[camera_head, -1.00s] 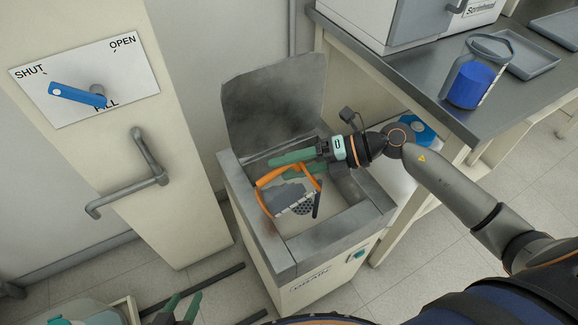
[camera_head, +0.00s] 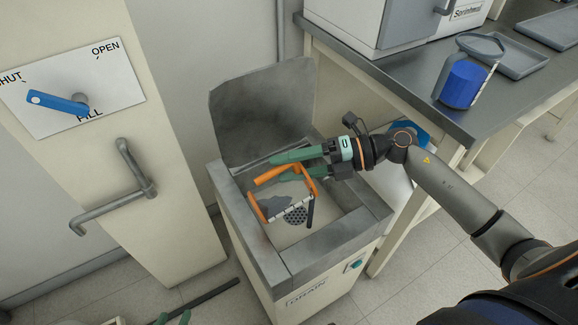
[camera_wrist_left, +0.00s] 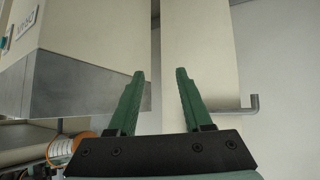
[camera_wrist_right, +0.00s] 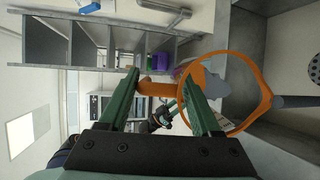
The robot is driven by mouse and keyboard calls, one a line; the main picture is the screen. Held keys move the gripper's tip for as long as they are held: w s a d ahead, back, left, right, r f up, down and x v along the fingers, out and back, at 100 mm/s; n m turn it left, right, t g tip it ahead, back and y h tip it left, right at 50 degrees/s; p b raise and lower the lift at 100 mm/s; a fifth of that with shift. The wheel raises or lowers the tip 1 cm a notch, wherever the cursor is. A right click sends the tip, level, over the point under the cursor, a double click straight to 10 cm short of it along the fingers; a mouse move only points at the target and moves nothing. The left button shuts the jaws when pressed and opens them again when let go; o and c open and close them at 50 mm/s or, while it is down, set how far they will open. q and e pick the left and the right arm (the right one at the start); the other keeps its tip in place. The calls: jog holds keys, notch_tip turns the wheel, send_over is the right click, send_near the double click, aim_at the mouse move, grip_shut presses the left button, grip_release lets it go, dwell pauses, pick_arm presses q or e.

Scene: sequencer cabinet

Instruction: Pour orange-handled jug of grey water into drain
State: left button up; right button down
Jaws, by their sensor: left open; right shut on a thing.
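The clear jug with orange handle and rim (camera_head: 252,207) is tipped inside the basin of the drain unit (camera_head: 300,268). A grey patch, apparently grey water, shows in or under it. My right gripper (camera_head: 282,167) is shut on the orange handle, which shows between its fingers in the right wrist view (camera_wrist_right: 158,89). The round perforated drain grate (camera_head: 296,215) lies beneath the jug and shows partly in the right wrist view. I cannot tell how much water is left. My left gripper (camera_head: 172,319) is open and empty at the bottom edge; its spread fingers show in the left wrist view (camera_wrist_left: 160,90).
The drain's lid (camera_head: 262,110) stands open behind the basin. A cabinet with a blue lever (camera_head: 55,102) and a grey handle (camera_head: 140,190) is at left. A dark-topped bench (camera_head: 400,80) with a blue-filled jug (camera_head: 462,84) and trays is at right.

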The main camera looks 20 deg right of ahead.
pick_arm(q)
jog(key=shift+w+d, duration=0.1)
jog(key=shift+d, duration=0.1)
dwell(0.4)
pick_arm(e)
jog(key=shift+d+y, duration=0.1)
jog(key=shift+y, duration=0.2)
jog(key=shift+d+b, duration=0.1)
jog(key=shift+b, duration=0.3)
jog(key=shift+d+r+y+b, duration=0.15)
jog(key=shift+d+y+b, duration=0.1)
jog(key=shift+y+b, duration=0.1)
jog(key=shift+w+d, duration=0.1)
jog(key=shift+d, duration=0.05)
jog(key=shift+d+r+m+y+b, duration=0.2)
jog(key=shift+m+y+b, duration=0.1)
jog(key=shift+b, duration=0.25)
pick_arm(q)
jog(key=w+r+m+t+h, duration=0.1)
jog(key=w+r+t, duration=0.2)
jog(key=r, duration=0.5)
jog(key=w+r+m+t+h, duration=0.1)
jog(key=w+r+t, duration=0.3)
jog(key=r, duration=0.4)
jog(key=shift+w+t, duration=0.15)
jog(key=shift+t, duration=0.15)
pick_arm(e)
jog(key=shift+d+r, duration=0.1)
jog(key=shift+d, duration=0.1)
